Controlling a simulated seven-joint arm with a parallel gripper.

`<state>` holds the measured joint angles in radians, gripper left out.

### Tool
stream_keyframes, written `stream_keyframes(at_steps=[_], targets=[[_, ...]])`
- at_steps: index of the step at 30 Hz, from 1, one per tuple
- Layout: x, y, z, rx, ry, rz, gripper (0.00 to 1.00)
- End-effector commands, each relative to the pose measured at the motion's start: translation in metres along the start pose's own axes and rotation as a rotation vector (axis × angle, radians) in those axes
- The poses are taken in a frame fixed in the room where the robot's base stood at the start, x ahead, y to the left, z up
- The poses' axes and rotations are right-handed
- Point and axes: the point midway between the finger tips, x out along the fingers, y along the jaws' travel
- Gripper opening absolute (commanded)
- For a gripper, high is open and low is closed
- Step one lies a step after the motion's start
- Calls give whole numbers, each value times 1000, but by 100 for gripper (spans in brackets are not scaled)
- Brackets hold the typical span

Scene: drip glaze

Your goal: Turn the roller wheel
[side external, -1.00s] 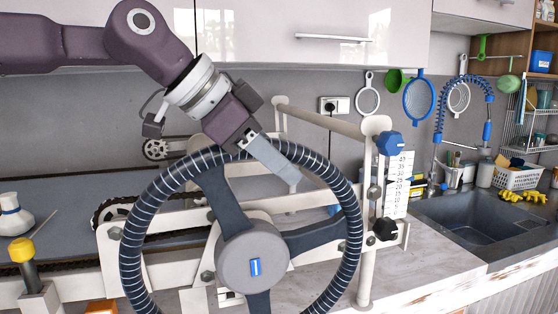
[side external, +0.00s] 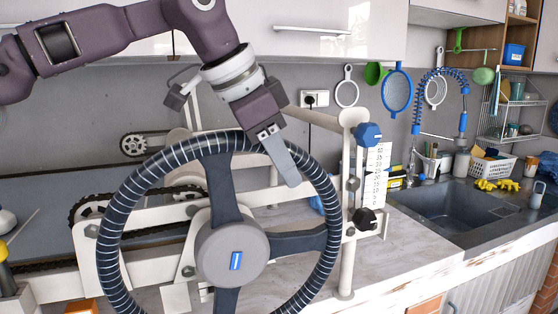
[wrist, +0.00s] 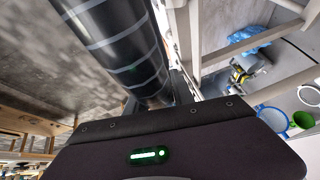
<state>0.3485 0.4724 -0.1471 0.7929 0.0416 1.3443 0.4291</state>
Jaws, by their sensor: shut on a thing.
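The roller wheel (side external: 117,205) is a large dark ring with pale stripes, dark spokes and a grey hub (side external: 214,250) bearing a blue mark. My gripper (side external: 287,170) is at the upper right of its rim, pointing down and to the right, and is shut on the rim. One grey finger lies across the front of the rim; the other finger is hidden behind it in the side view. In the wrist view the striped rim (wrist: 118,45) runs down to my gripper, whose dark body covers the lower part. One spoke points nearly straight up, one right, one down.
A white frame post (side external: 346,240) with a blue knob (side external: 369,134), a scale (side external: 376,170) and a black knob (side external: 366,217) stands right of the wheel. A chain drive (side external: 95,208) is behind its left side. A sink (side external: 452,215) is farther right.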

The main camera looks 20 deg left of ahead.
Motion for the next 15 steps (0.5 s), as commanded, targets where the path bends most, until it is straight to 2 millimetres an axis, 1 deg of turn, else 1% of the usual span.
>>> stream_keyframes(at_steps=[4, 5, 7, 15], targets=[[-1, -2, -1, -3, 4, -5, 0], [-1, -2, -1, -3, 4, -5, 35], [-1, -1, 0, -2, 4, -4, 49], [-1, -1, 0, -1, 2, -2, 49]])
